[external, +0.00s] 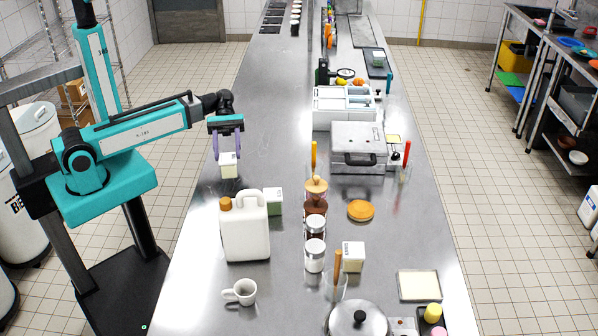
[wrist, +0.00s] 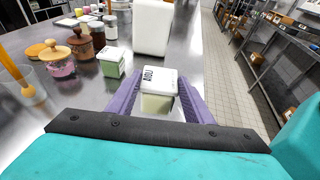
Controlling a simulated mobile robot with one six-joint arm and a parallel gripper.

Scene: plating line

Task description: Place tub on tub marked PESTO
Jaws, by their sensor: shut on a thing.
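My gripper (external: 228,155) is shut on a small tub (external: 228,168) with a white lid and pale sides. In the wrist view, the held tub (wrist: 157,101) sits between the purple fingers, with dark lettering on its lid. I cannot tell whether its base touches the counter. A second tub (external: 273,201), white-lidded with green sides, stands on the counter ahead, right of the white jug; it also shows in the wrist view (wrist: 111,64). Its label is too small to read. A third, cream tub (external: 353,257) stands farther toward the external camera. No PESTO mark is legible.
The white jug (external: 245,228) with an orange cap stands close beside the green-sided tub. Jars (external: 315,254) stand in a row to the right, near an orange disc (external: 361,210). A grey metal box (external: 358,147) is farther back. The counter between the held tub and the box is clear.

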